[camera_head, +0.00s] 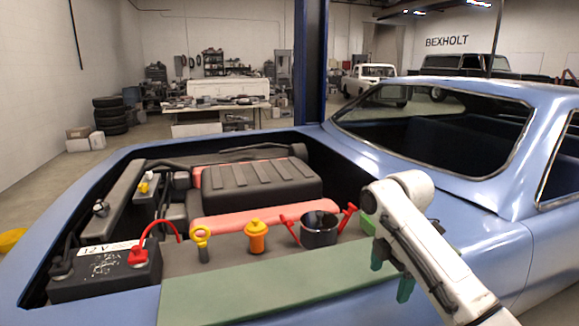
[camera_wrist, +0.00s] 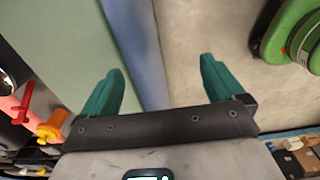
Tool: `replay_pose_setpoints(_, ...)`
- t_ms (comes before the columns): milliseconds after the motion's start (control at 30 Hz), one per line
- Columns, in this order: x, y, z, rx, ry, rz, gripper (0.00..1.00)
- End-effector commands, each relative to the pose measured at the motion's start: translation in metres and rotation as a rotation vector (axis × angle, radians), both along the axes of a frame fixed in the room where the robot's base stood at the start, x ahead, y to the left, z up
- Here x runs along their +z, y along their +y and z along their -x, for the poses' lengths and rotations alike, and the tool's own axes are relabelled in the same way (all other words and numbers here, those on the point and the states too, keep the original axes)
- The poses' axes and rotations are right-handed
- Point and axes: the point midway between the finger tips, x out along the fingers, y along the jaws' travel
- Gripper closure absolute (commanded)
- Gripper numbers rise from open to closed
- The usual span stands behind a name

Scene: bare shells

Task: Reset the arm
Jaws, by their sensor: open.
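My arm reaches in from the lower right of the head view, over the near edge of the blue car. My gripper (camera_head: 390,277) has green fingers that point down beside the green mat on the fender. The wrist view shows my gripper (camera_wrist: 158,75) with its two fingers spread and nothing between them. Below the fingers are the mat's edge, a strip of blue car body (camera_wrist: 138,45) and the grey floor.
The open engine bay holds a battery (camera_head: 105,272), a yellow-ringed dipstick (camera_head: 201,240), an orange-capped part (camera_head: 256,237) and a black pot with red handles (camera_head: 319,230). A green mat (camera_head: 265,285) covers the near fender. A green thing (camera_head: 368,224) is partly hidden by my arm.

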Motion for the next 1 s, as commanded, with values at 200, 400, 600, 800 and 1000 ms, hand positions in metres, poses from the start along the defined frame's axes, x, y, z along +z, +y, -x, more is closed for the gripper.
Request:
replay_pose_setpoints(200,-0.023,0.016,0.010,-0.045,0.001,-0.032,0.05)
replay_pose_setpoints(400,-0.051,0.035,0.025,-0.118,-0.003,-0.075,0.05)
replay_pose_setpoints(600,-0.088,0.058,0.052,-0.240,0.001,-0.135,0.05)
replay_pose_setpoints(800,-0.142,0.080,0.105,-0.489,0.018,-0.220,0.05)
replay_pose_setpoints(1000,-0.188,0.080,0.174,-0.804,0.043,-0.269,0.05)
